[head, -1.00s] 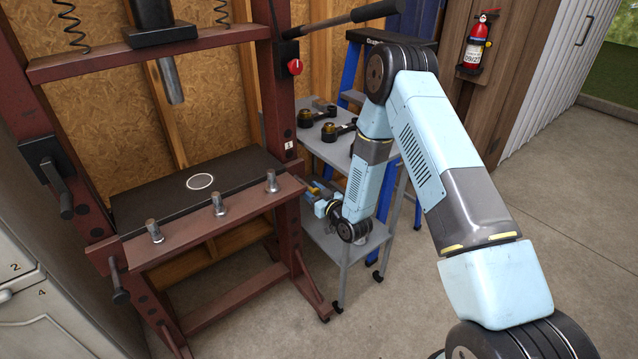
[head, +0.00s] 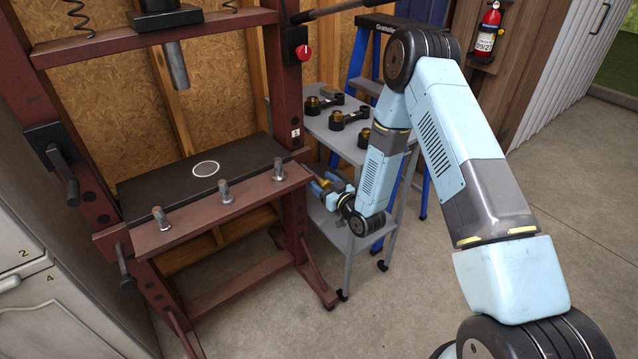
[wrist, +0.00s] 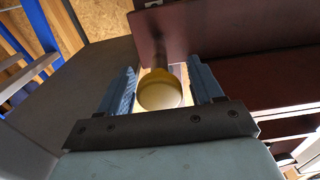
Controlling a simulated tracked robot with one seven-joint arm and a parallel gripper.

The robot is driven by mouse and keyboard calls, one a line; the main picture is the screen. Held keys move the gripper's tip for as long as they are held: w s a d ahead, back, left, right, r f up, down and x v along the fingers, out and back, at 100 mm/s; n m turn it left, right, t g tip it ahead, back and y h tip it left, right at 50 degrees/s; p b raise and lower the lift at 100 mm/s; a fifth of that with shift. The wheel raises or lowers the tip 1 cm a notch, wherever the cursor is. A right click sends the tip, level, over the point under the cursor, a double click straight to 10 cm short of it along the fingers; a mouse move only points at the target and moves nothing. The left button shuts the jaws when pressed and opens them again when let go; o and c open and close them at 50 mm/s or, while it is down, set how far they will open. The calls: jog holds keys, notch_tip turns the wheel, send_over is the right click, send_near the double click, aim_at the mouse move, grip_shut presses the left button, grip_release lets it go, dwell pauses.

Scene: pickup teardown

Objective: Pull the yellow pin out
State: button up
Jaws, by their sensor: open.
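The yellow pin shows in the wrist view as a round yellow end (wrist: 158,92) with a dark shaft behind it. The shaft runs to a dark red frame part of the press (wrist: 225,32). My gripper (wrist: 163,80) is open, with one blue-grey finger on each side of the yellow end. The left finger lies very near it, and a small gap shows on the right. I cannot tell whether either finger touches it. In the head view my gripper (head: 320,187) is low beside the press's right post, and the pin cannot be made out clearly there.
The dark red press (head: 285,90) stands at left, with several grey pegs along its front beam. A grey trolley (head: 345,145) with black and brass parts stands close behind my forearm. A blue ladder (head: 365,45) is behind it. The concrete floor at right is clear.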

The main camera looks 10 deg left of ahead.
jog(key=v, duration=1.4)
jog(key=shift+w+f, duration=0.1)
jog(key=shift+w, duration=0.05)
